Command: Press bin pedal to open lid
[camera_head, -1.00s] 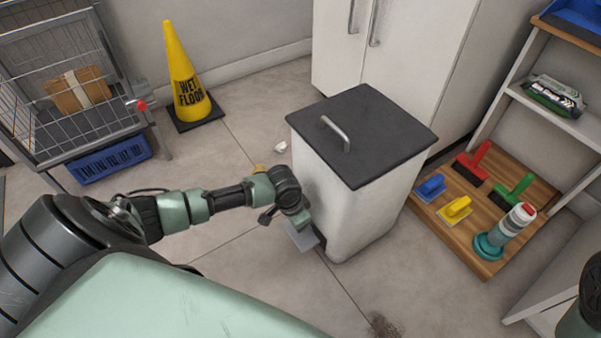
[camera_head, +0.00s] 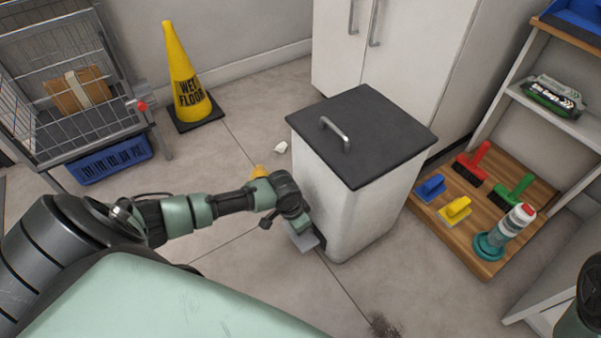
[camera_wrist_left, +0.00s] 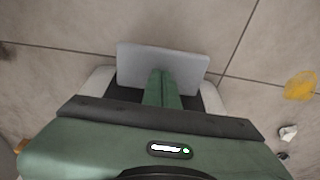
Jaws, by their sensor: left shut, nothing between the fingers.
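The white bin (camera_head: 345,200) stands on the floor with its dark grey lid (camera_head: 385,130) closed and a metal handle on top. Its light grey pedal (camera_head: 304,240) sticks out low at the front left. The pedal also shows in the left wrist view (camera_wrist_left: 190,66) as a flat plate. My left gripper (camera_wrist_left: 162,76) is shut and empty, its green fingertips over the middle of the pedal. I cannot tell whether they touch it. In the head view my left wrist is beside the bin's front and hides the fingers.
A yellow wet-floor cone (camera_head: 187,85) and a wire cart (camera_head: 70,95) stand at the left. White litter (camera_head: 281,147) and a yellow item (camera_head: 260,171) lie on the floor. A white cabinet (camera_head: 420,60) is behind the bin. A wooden board (camera_head: 465,255) with brushes is at the right.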

